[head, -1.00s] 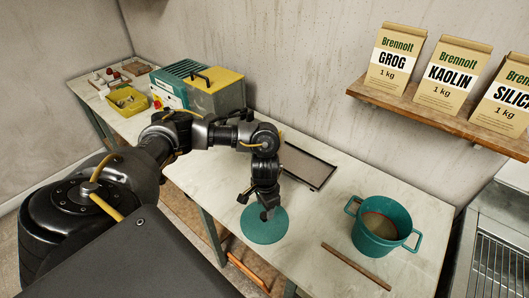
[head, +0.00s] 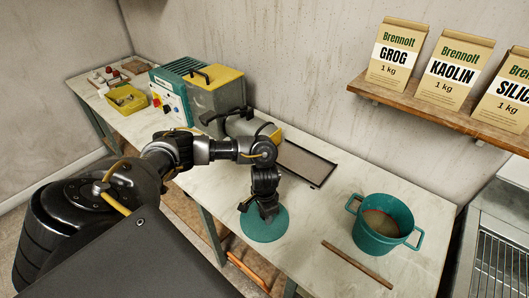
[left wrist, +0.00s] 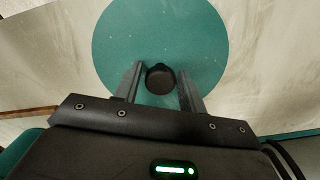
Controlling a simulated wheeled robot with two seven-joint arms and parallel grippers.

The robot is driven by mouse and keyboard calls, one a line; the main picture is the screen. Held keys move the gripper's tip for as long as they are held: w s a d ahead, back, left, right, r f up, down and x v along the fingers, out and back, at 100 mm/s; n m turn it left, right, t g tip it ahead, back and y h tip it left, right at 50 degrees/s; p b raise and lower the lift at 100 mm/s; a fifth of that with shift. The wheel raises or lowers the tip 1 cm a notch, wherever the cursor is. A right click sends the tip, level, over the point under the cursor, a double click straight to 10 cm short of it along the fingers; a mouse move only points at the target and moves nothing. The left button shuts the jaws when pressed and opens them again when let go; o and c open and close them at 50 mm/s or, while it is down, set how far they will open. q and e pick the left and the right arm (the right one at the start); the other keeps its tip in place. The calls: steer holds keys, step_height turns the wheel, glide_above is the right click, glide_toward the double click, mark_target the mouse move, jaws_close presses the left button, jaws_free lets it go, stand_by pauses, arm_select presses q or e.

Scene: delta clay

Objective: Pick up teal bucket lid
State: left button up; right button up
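The teal bucket lid (head: 266,231) lies flat near the front edge of the worktable, apart from the bucket. Its round black knob (left wrist: 160,77) shows in the left wrist view, with the teal disc (left wrist: 160,35) around and beyond it. My left gripper (head: 262,212) points down over the lid. In the left wrist view its two fingers (left wrist: 160,75) are apart, one on each side of the knob, with narrow gaps showing. I cannot tell its exact height above the disc. The open teal bucket (head: 381,226), with two handles, stands to the right. My right gripper is out of view.
A wooden stick (head: 357,264) lies in front of the bucket. A dark-framed tray (head: 306,163) lies behind the lid. A grey and yellow machine (head: 216,92) and a yellow bin (head: 126,100) stand at the left. Paper bags stand on a wall shelf (head: 430,112).

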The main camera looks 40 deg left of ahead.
arm_select(q)
steer(key=c, duration=0.7)
